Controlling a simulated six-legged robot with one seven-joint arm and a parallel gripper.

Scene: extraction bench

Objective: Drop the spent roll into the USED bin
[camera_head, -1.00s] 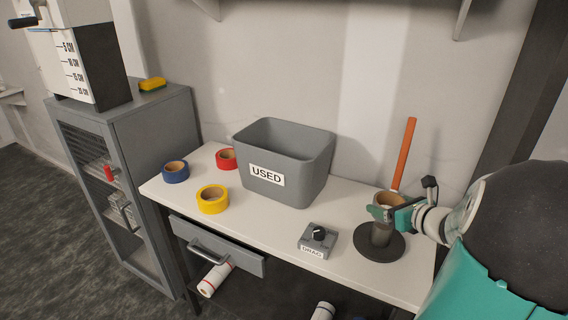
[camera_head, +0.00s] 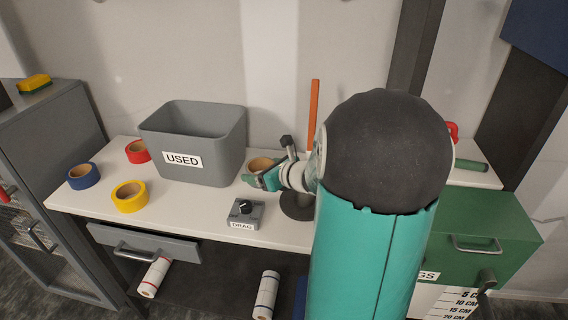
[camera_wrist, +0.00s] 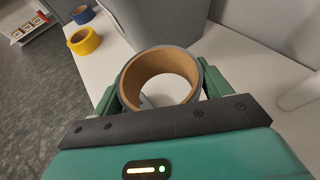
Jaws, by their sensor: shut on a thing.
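The spent roll, a grey ring with a brown cardboard core, is in my gripper in the wrist view (camera_wrist: 160,62) and shows partly in the head view (camera_head: 260,164). My gripper (camera_wrist: 170,88) is shut on it, one finger on each side; in the head view my gripper (camera_head: 262,181) is right of the bin. The grey USED bin (camera_head: 205,148) stands upright on the bench, open at the top, a white label on its front. Its wall also shows in the wrist view (camera_wrist: 158,20), just beyond the roll. The bin's inside floor is hidden.
Blue (camera_head: 83,176), red (camera_head: 138,151) and yellow (camera_head: 129,196) tape rolls lie left of the bin. A DRAG knob box (camera_head: 246,214) sits near the front edge. A dark round stand (camera_head: 297,206), partly hidden by my arm, and an orange upright rod (camera_head: 313,115) are right.

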